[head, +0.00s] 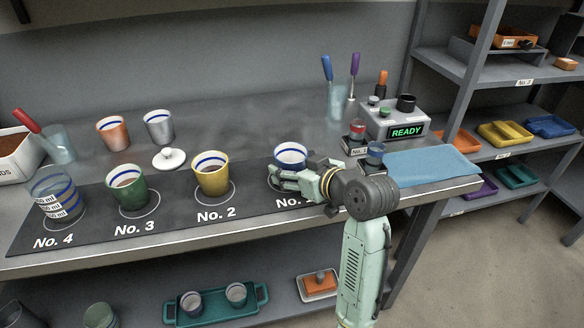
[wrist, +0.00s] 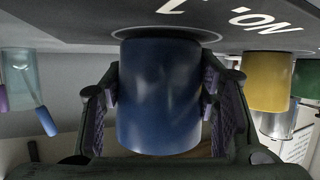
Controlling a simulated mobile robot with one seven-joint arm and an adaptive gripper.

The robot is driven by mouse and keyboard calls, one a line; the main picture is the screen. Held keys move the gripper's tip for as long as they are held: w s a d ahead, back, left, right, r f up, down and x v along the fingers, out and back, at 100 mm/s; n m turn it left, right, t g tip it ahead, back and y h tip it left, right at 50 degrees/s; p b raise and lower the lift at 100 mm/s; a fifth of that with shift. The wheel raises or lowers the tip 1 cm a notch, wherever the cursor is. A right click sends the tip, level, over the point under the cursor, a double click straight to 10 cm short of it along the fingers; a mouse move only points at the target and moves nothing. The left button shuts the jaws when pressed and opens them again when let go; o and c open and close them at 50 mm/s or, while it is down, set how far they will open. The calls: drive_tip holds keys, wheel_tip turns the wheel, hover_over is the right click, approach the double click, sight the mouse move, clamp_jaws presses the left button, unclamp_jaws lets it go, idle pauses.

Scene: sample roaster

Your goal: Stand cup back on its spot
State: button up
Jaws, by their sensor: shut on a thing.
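The blue cup (head: 291,155), white inside with a blue band, is upright over the rightmost ringed spot of the dark mat (head: 243,212). The wrist view, which sees the scene upside down, shows the blue cup (wrist: 158,95) between both finger pads. My gripper (head: 290,178) is shut on it from the front right. The spot's white ring (wrist: 166,31) curves around the cup's base; I cannot tell whether the base touches the mat. The spot's label is partly hidden by my gripper.
A yellow cup (head: 213,176), a green cup (head: 127,187) and stacked clear measuring cups (head: 57,197) stand left on the mat. A white lid (head: 169,159) lies behind. The READY box (head: 395,121), small jars and a blue cloth (head: 431,164) are right.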

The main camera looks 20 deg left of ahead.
drive_tip(key=shift+f, duration=0.25)
drive_tip(key=o, duration=1.5)
drive_tip(key=shift+c, duration=0.2)
drive_tip(key=shift+r, duration=0.1)
drive_tip(key=shift+r, duration=0.25)
drive_tip(key=b+v, duration=0.1)
drive_tip(key=v, duration=1.1)
drive_tip(key=shift+f, duration=0.1)
